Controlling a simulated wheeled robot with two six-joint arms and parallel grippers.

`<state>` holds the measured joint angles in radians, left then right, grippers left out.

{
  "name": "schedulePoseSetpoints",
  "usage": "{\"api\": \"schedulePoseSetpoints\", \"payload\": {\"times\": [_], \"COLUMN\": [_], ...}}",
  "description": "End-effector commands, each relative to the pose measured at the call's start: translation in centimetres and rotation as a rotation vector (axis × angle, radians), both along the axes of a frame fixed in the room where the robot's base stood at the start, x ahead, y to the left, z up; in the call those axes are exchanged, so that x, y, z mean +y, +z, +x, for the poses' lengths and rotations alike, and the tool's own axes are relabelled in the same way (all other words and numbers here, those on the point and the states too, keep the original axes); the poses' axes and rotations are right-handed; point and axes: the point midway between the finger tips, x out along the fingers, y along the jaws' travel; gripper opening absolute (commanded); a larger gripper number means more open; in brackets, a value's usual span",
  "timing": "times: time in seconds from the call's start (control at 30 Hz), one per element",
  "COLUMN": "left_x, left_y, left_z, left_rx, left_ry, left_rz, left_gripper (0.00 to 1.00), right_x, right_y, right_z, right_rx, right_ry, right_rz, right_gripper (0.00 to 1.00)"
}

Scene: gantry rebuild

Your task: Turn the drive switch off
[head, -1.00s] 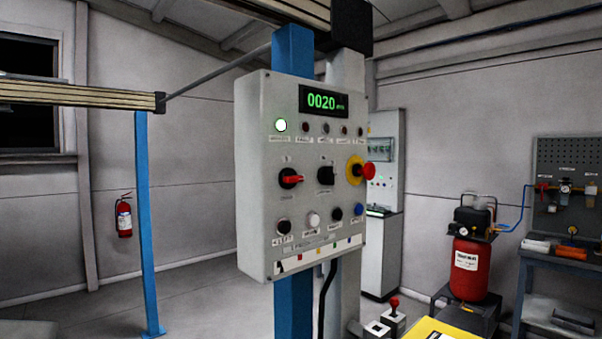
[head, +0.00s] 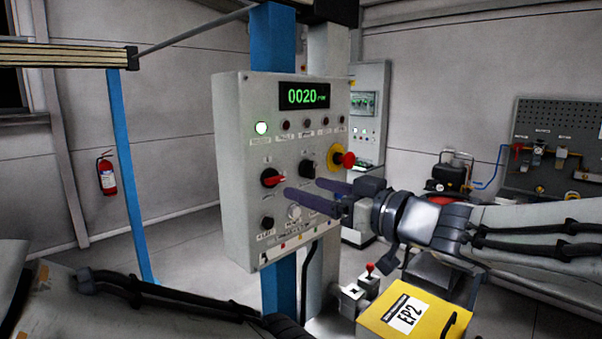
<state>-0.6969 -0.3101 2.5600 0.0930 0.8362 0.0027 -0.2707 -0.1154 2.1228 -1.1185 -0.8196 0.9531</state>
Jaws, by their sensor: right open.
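A grey control panel (head: 236,215) hangs on a blue post. In its middle row sit a rotary switch with a red handle (head: 273,179), its handle pointing right, and a black rotary switch (head: 306,169) to its right. Their labels are too small to read, so I cannot tell which is the drive switch.
A red emergency knob on a yellow ring (head: 340,158) sticks out above my right gripper. Push buttons, including a white one (head: 294,212), line the lower row. A yellow box marked EP2 (head: 385,325) and a red-knobbed lever (head: 369,268) stand below right.

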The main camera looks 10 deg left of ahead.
Motion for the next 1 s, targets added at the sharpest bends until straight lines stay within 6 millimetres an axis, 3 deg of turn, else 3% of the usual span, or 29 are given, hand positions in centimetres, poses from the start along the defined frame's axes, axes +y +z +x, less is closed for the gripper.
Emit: {"api": "schedulePoseSetpoints", "payload": {"times": [0.2,0.4,0.83,0.87,1.0], "left_x": [0.0,0.0,0.0,0.0,0.0], "left_y": [1.2,1.9,2.0,2.0,2.0], "left_z": [0.0,0.0,0.0,0.0,0.0], "left_rx": [0.000,0.000,0.000,0.000,0.000], "left_ry": [0.000,-0.001,-0.002,-0.002,-0.002], "left_rz": [0.000,0.000,0.000,0.000,0.000], "left_gripper": [0.50,0.50,0.50,0.50,0.50], "right_x": [3.7,6.1,7.0,7.0,7.0], "right_y": [0.2,0.1,0.0,0.0,0.0], "right_z": [2.3,4.0,4.6,4.6,4.6], "right_rx": [0.003,0.001,0.001,0.001,0.001], "right_ry": [0.003,0.000,-0.003,-0.003,-0.003], "right_rz": [-0.001,0.000,-0.001,-0.001,-0.001], "right_gripper": [0.80,0.80,0.80,0.72,0.19]}}
